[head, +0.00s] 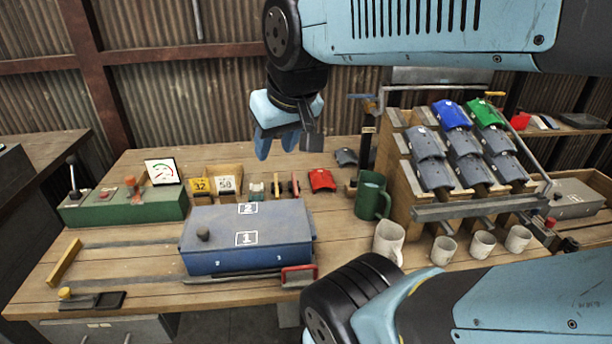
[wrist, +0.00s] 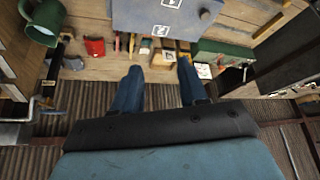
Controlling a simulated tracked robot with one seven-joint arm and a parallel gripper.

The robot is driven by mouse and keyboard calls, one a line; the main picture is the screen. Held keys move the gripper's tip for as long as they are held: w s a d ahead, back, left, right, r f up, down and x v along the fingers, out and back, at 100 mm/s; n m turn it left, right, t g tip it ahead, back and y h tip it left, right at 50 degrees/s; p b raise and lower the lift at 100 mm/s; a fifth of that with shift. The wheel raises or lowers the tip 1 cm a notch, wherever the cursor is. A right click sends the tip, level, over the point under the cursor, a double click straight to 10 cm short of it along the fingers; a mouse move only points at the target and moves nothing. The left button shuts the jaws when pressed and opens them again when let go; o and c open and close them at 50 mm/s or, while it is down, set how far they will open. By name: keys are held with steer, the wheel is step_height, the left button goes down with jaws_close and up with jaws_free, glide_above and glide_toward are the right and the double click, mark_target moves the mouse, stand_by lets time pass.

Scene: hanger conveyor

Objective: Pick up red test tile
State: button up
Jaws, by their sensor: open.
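A red tile (head: 321,180) lies on the wooden bench in the head view, left of the green mug (head: 372,195). It also shows in the wrist view as a small red piece (wrist: 95,47) at the upper left. My gripper (head: 277,146) is above the back of the bench, to the left of the red tile and higher than it. Its fingers are apart with nothing between them, as the wrist view shows (wrist: 160,70). Another red piece (head: 519,121) sits on the shelf at the back right.
A blue box (head: 248,238) marked 1 and 2 fills the bench's middle. A rack (head: 465,205) with grey, blue and green curved tiles stands at the right, with several white mugs before it. A grey curved piece (head: 346,157) lies behind the red tile. A green control box (head: 122,205) is left.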

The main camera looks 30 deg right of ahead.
steer(key=o, duration=0.3)
steer(key=shift+w+d, duration=0.1)
steer(key=shift+w, duration=0.15)
steer(key=o, duration=0.8)
steer(key=shift+m+h, duration=0.7)
steer(key=w+d+f, duration=0.1)
steer(key=w, duration=0.2)
steer(key=w+d, duration=0.2)
steer(key=w, duration=0.1)
steer(key=w+d+f, duration=0.1)
steer(key=w+d, duration=0.1)
steer(key=w, duration=0.1)
steer(key=shift+w+f, duration=0.1)
steer(key=shift+f, duration=0.2)
steer(key=shift+c, duration=0.2)
steer(key=m+h, duration=0.1)
steer(key=m, duration=0.3)
glide_above(322, 178)
steer(key=s+a, duration=0.3)
steer(key=s, duration=0.4)
step_height(322, 178, down, 26)
steer(key=r, duration=0.1)
steer(key=shift+w+d+r+x, duration=0.1)
steer(key=shift+w+x, duration=0.05)
steer(key=shift+x, duration=3.35)
steer(key=shift+w+d+r+x, duration=0.1)
steer(key=shift+w+x, duration=0.05)
steer(key=shift+x, duration=3.3)
